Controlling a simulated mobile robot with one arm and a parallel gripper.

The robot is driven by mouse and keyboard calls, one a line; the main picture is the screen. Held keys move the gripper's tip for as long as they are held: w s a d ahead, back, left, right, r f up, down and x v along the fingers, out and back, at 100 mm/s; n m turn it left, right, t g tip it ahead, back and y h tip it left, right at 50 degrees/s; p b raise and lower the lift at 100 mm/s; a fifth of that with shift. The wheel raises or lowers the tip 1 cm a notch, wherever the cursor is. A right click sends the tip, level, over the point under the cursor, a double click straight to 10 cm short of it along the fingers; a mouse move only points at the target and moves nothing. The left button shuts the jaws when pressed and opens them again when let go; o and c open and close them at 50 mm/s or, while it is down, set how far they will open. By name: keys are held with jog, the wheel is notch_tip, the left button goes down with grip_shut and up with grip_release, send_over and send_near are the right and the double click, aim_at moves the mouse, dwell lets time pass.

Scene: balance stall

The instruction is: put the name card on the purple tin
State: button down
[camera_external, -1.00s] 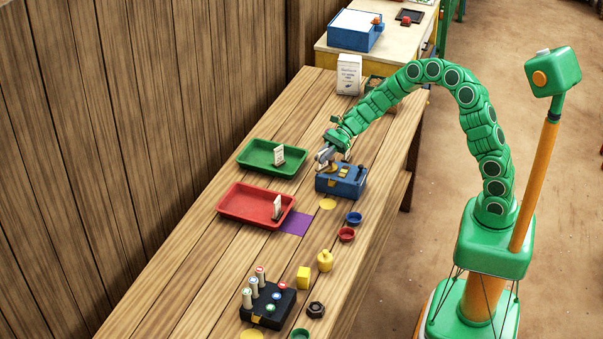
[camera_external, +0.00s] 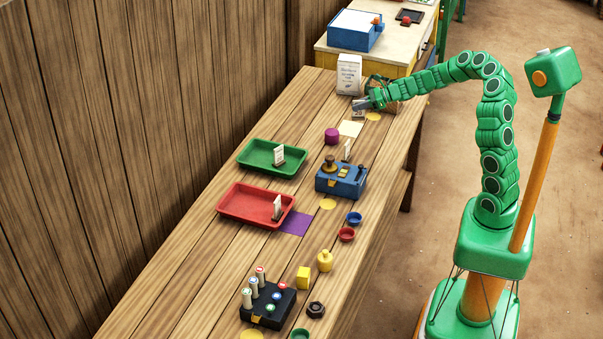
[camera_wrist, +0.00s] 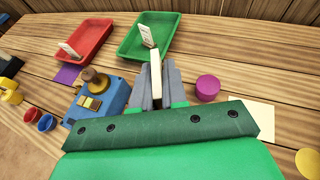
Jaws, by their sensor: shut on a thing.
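My gripper (camera_external: 365,105) is at the far end of the table, a little above the top, with its jaws shut on a thin pale card. In the wrist view the held name card (camera_wrist: 155,73) stands edge-on between the fingers; its printed face cannot be read. The purple tin (camera_external: 332,136) stands on bare wood between the green tray and a pale square sheet. In the wrist view the purple tin (camera_wrist: 207,88) is to the right of the fingers, apart from the card. Nothing shows on its top.
A blue device (camera_external: 342,182) with a knob stands nearer, and a small white card (camera_external: 347,149) shows behind it. Green tray (camera_external: 250,160) and red tray (camera_external: 235,203) each hold an upright card. A white sign (camera_external: 349,75) stands close behind my gripper. The pale sheet (camera_external: 350,128) lies flat.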

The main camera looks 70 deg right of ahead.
jog(key=shift+d+f, duration=0.1)
jog(key=shift+d, duration=0.2)
jog(key=shift+w+d+f, duration=0.1)
jog(key=shift+w+f, duration=0.05)
jog(key=shift+w, duration=0.2)
jog(key=shift+w+d+f, duration=0.8)
jog(key=shift+w+f, duration=0.8)
jog(key=shift+w, duration=0.45)
jog(key=shift+w+d+f, duration=0.8)
jog(key=shift+w+f, duration=0.75)
jog(key=shift+w, duration=0.45)
jog(key=shift+w+d+f, duration=0.8)
jog(key=shift+w+f, duration=0.8)
jog(key=shift+w, duration=0.45)
jog(key=shift+f, duration=1.5)
jog(key=shift+f, duration=0.15)
jog(key=c, duration=1.2)
grip_release()
jog(key=shift+o, duration=0.2)
